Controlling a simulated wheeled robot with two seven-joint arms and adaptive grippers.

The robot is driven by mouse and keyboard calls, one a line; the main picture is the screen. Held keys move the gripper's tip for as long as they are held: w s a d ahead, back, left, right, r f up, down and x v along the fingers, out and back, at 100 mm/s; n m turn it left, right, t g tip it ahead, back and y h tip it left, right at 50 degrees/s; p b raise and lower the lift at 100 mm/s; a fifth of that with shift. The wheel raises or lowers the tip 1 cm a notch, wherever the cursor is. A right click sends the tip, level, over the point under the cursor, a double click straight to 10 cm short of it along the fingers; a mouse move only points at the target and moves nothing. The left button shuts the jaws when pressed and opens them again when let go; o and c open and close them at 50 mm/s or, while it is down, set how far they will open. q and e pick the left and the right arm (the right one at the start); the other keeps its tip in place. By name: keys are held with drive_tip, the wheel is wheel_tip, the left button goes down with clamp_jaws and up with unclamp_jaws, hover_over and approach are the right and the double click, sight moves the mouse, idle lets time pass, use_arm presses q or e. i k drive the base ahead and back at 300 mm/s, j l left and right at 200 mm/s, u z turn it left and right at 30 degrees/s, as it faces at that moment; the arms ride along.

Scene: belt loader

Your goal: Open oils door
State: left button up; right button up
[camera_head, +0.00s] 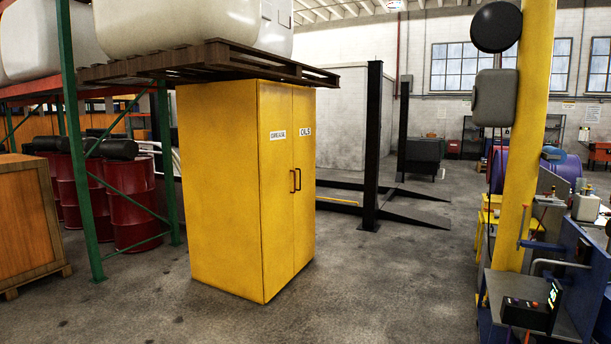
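A tall yellow two-door cabinet (218,185) stands on the floor near the middle of the head view. Its right door (304,225) carries a white label reading OILS (305,132). Its left door (274,230) carries another white label (278,134), too small to read surely. Two dark vertical handles (295,181) sit side by side where the doors meet. Both doors look shut. Neither of my grippers is in view, and the inside of the cabinet is hidden.
A wooden pallet (205,62) with white tanks lies above the cabinet. A green rack post (72,150), red drums (130,205) and a wooden crate (28,218) stand left. A black post (372,150) stands behind right; a yellow column (522,180) and workbench stand further right. Floor before the doors is clear.

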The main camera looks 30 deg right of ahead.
sight(304, 98)
drive_tip(key=i+l+z, duration=0.9)
drive_tip(key=i, duration=0.55)
drive_tip(key=i+z, duration=0.4)
drive_tip(key=i, duration=2.7)
drive_tip(key=i+l+u, duration=0.1)
drive_tip(key=i+u, duration=0.2)
drive_tip(key=i, duration=0.25)
drive_tip(key=i+l+u, duration=0.3)
drive_tip(key=i, duration=0.2)
drive_tip(key=i+l+u, duration=0.3)
drive_tip(key=i, duration=0.2)
